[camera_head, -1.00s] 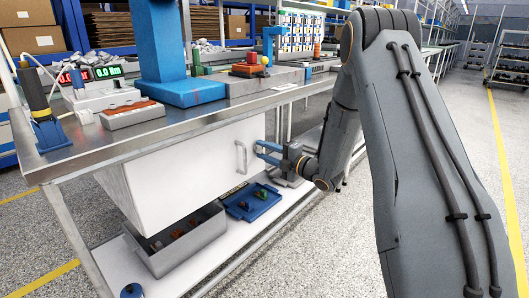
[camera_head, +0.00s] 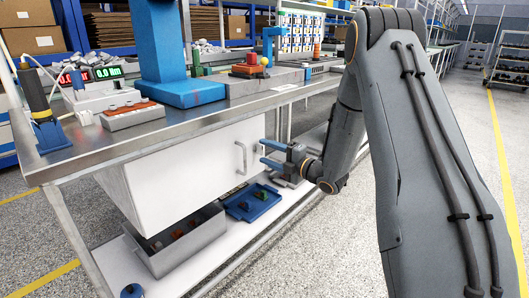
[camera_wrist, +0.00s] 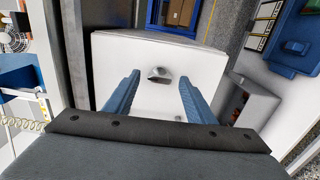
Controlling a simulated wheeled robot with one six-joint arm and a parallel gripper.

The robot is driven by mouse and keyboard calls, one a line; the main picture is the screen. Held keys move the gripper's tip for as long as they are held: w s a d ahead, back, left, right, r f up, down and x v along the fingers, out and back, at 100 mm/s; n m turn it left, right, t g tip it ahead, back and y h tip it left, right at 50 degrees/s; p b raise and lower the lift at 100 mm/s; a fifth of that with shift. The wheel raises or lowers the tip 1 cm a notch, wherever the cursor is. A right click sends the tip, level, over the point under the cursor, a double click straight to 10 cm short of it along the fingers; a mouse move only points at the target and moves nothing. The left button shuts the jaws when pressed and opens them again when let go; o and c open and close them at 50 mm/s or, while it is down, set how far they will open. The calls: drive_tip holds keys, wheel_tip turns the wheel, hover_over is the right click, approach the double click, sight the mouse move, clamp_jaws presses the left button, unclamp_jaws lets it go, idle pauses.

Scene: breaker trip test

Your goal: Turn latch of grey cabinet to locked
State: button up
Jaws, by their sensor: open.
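The pale grey-white cabinet (camera_head: 190,170) hangs under the workbench, with its front face turned toward my gripper. A handle-like metal piece (camera_head: 241,158) stands on that face near its right edge; it also shows in the wrist view (camera_wrist: 160,75). I cannot tell whether this piece is the latch. My gripper (camera_head: 262,152) is open and empty, a short way off to the right of the handle. In the wrist view its two blue fingers (camera_wrist: 160,82) point at the cabinet face, one on either side of the handle, apparently apart from it.
The steel workbench (camera_head: 150,141) spans above the cabinet, with equipment on top. On the lower shelf are a grey bin (camera_head: 185,250) with parts and a blue tray (camera_head: 252,203) holding small items. The floor to the right is clear.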

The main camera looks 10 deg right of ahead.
drive_tip(key=v, duration=0.6)
drive_tip(key=shift+p, duration=0.4)
drive_tip(key=shift+r, duration=0.1)
drive_tip(key=s+a+r+m+g+h, duration=0.2)
drive_tip(key=s+a+m+g+h, duration=0.2)
drive_tip(key=a+m+h, duration=0.45)
drive_tip(key=s+a+r+m+g+h, duration=0.1)
drive_tip(key=s+a+m+g, duration=0.25)
drive_tip(key=s, duration=0.85)
drive_tip(key=s+a+m+g, duration=0.3)
drive_tip(key=s+m, duration=0.2)
drive_tip(key=s, duration=0.8)
drive_tip(key=s+a+r+m+g+h, duration=0.1)
drive_tip(key=s+a+m+g, duration=0.25)
drive_tip(key=s, duration=0.85)
drive_tip(key=s+d+r+m+p, duration=0.1)
drive_tip(key=d+r+m+p, duration=0.4)
drive_tip(key=d+r+p, duration=0.9)
wheel_tip(320, 180, up, 3)
drive_tip(key=p, duration=0.9)
drive_tip(key=shift+s+g, duration=0.3)
drive_tip(key=shift+s, duration=0.05)
